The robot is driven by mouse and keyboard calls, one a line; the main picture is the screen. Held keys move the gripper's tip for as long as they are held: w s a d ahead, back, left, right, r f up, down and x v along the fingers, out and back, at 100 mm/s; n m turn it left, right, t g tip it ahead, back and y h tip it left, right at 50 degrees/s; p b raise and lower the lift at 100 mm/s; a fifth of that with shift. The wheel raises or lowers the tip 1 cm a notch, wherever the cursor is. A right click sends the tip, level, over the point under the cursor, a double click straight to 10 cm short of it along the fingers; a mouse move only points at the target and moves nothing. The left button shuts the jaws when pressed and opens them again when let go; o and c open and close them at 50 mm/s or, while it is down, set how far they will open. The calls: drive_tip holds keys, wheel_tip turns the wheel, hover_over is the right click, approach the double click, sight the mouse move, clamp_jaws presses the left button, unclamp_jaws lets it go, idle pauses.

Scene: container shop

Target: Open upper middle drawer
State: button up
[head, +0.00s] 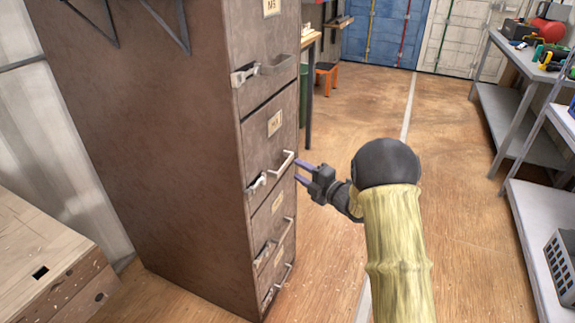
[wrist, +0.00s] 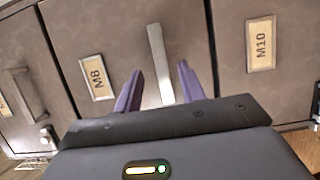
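The tall brown metal filing cabinet (head: 165,130) stands left of centre, with drawers stacked one above another. The second drawer from the top (head: 260,150) looks closed. It has a label (head: 274,123) and a pale bar handle (head: 285,160) near its lower edge. In the wrist view its label (wrist: 97,77) reads M8. My gripper (head: 302,172) is beside this handle, fingers pointing at the cabinet. In the wrist view the gripper (wrist: 160,70) is open. Its purple fingers are on either side of the handle (wrist: 156,50), with gaps visible on both sides.
The drawer below, labelled M10 (wrist: 261,45), and the top drawer, labelled M5 (head: 271,6), look closed. A wooden crate (head: 45,255) sits at lower left. Grey shelving (head: 510,125) with tools stands at right. The wooden floor (head: 345,105) behind my gripper is clear.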

sight(288, 163)
drive_tip(key=x, duration=0.6)
drive_tip(key=shift+w+a+b, duration=0.15)
drive_tip(key=shift+w+b, duration=0.15)
drive_tip(key=shift+b, duration=0.05)
drive_tip(key=shift+c, duration=0.2)
clamp_jaws()
